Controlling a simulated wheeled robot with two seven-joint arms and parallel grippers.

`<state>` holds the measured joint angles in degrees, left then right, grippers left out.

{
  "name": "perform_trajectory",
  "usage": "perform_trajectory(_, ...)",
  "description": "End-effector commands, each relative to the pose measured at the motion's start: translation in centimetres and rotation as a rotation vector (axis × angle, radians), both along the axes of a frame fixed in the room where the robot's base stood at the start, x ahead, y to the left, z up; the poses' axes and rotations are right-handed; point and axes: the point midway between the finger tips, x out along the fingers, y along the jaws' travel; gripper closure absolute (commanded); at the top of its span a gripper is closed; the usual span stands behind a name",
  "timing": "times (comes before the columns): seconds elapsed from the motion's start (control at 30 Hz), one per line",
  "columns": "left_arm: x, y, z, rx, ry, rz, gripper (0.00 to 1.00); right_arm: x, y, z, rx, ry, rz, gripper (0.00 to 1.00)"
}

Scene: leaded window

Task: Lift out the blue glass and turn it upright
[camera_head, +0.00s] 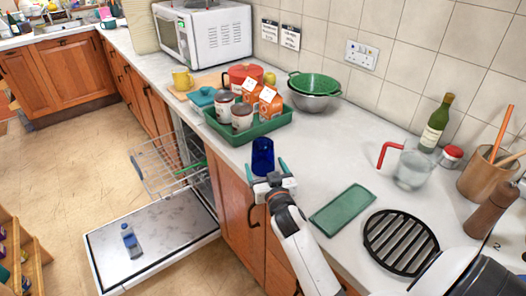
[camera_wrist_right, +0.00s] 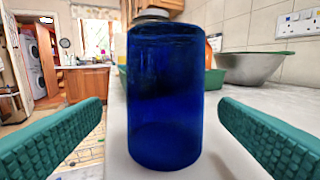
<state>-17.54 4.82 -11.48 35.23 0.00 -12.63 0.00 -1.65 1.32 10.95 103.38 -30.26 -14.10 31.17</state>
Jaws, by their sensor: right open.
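The blue glass (camera_head: 262,157) stands on the countertop near its front edge, beside the green tray. It fills the middle of the right wrist view (camera_wrist_right: 165,95); I cannot tell for sure whether its mouth or its base is on top. My right gripper (camera_head: 267,170) is open at the glass. In the right wrist view its green fingers are left and right of the glass, with a gap on each side. My left gripper is not in view.
An open dishwasher with a wire rack (camera_head: 165,165) and lowered door (camera_head: 170,240) is at left, a blue bottle (camera_head: 131,240) on the door. The green tray (camera_head: 250,133) holds cans and cartons.

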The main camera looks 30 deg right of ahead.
Motion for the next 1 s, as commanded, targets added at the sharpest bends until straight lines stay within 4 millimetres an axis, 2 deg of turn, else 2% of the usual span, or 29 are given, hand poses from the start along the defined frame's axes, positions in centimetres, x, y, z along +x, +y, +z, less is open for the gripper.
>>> perform_trajectory(0.13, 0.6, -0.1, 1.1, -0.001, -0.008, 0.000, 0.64, 2.1, -1.2, 0.6, -0.002, 0.000, -0.001, 0.16)
perform_trajectory(0.3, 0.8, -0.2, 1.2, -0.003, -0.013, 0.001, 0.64, 4.0, -1.8, 0.3, -0.001, -0.001, 0.000, 0.16)
perform_trajectory(0.57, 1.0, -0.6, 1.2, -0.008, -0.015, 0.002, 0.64, 4.2, -1.9, 0.2, -0.001, -0.001, 0.000, 0.16)
perform_trajectory(0.67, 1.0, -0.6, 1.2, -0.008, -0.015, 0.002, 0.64, 4.2, -1.9, 0.2, -0.001, -0.001, 0.000, 0.29)
perform_trajectory(0.9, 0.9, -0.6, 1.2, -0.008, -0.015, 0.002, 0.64, 4.2, -1.9, 0.2, -0.001, 0.000, 0.000, 0.69)
perform_trajectory(0.97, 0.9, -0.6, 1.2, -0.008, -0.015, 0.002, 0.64, 4.2, -1.9, 0.3, -0.001, -0.002, 0.000, 0.75)
perform_trajectory(1.0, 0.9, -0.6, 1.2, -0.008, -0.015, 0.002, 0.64, 4.2, -1.9, 0.3, -0.001, -0.002, 0.000, 0.75)
